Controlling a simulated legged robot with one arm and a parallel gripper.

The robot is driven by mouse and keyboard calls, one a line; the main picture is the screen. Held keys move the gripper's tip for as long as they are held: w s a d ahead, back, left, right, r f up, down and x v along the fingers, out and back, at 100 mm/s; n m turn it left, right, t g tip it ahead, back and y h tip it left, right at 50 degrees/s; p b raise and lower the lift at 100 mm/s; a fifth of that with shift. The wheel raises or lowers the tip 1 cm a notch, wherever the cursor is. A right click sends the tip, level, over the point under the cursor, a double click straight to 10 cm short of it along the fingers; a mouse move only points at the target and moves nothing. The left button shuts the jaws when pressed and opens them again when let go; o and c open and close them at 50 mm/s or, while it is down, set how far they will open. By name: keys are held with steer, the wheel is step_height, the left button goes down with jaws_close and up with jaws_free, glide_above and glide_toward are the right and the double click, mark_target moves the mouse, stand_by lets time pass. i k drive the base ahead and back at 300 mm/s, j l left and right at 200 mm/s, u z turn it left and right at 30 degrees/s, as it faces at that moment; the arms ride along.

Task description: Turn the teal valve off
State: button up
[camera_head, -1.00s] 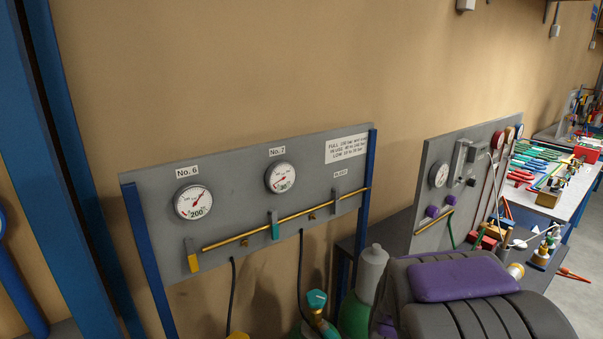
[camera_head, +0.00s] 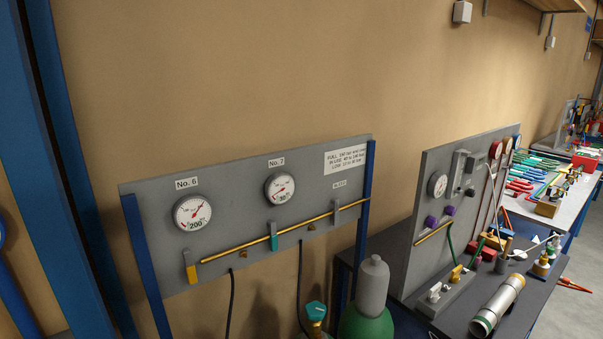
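A teal valve handle (camera_head: 273,236) hangs upright on the brass pipe (camera_head: 300,227) of the grey gauge panel, below the gauge marked No. 7 (camera_head: 280,188). A second teal valve knob (camera_head: 316,310) tops a brass fitting low in the picture, in front of the panel; the cylinder below it is cut off by the frame edge. A yellow handle (camera_head: 191,272) hangs at the pipe's left end under the No. 6 gauge (camera_head: 193,212). A grey handle (camera_head: 336,211) sits at its right under a small label. My gripper does not show.
A green cylinder with a grey cap (camera_head: 371,290) stands right of the teal knob. A dark bench (camera_head: 424,324) carries a second panel (camera_head: 412,240), a metal tube (camera_head: 498,304) and several small parts. A blue post (camera_head: 60,150) rises at left.

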mark_target(315, 311)
steer(key=l+u, duration=0.1)
steer(key=u, duration=0.3)
steer(key=i+l+u, duration=0.1)
steer(key=u, duration=0.35)
steer(key=l+u, duration=0.2)
steer(key=u, duration=0.2)
steer(key=l+u, duration=0.15)
steer(key=u, duration=0.25)
steer(key=i, duration=0.05)
